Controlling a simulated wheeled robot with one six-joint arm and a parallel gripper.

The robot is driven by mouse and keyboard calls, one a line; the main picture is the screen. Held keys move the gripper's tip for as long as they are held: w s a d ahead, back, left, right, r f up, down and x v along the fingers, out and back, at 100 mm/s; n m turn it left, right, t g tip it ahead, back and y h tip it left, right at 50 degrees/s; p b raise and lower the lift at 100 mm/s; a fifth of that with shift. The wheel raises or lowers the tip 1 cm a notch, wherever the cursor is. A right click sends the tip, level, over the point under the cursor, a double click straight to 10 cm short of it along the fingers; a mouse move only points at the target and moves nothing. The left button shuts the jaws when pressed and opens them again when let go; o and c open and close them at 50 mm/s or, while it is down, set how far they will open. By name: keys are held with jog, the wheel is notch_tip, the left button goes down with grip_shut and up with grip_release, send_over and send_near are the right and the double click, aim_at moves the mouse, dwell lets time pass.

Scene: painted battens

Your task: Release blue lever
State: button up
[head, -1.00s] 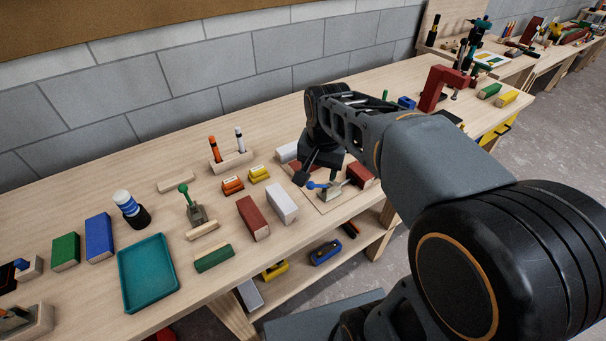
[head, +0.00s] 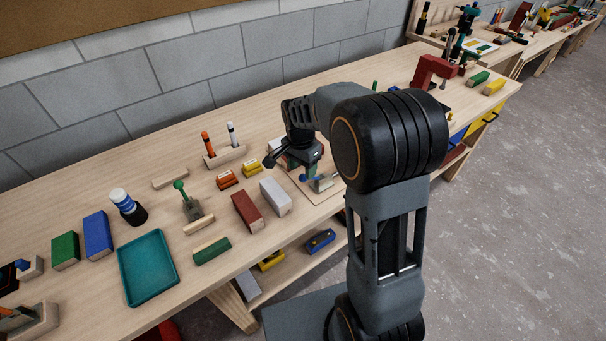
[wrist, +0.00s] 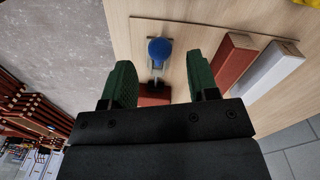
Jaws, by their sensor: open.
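The blue lever shows its round blue knob (wrist: 160,50) in the wrist view, on a metal toggle clamp (wrist: 155,72) fixed to a pale wooden board (wrist: 190,31). In the head view the blue lever (head: 309,178) is small and partly hidden by my gripper. My gripper (wrist: 163,74) is open, with one green finger on each side of the lever's line. The knob appears beyond the fingertips, between them and touching neither. In the head view my gripper (head: 300,168) is over the board. A red block (wrist: 155,92) sits at the clamp, partly hidden by my gripper.
A red-brown block (head: 247,211) and a white block (head: 275,197) lie beside the board. A second clamp with a green lever (head: 181,188) stands farther left. A teal tray (head: 148,266) and several blocks fill the bench's left part.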

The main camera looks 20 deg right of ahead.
aim_at(303, 175)
jog(key=shift+f, duration=1.75)
grip_shut()
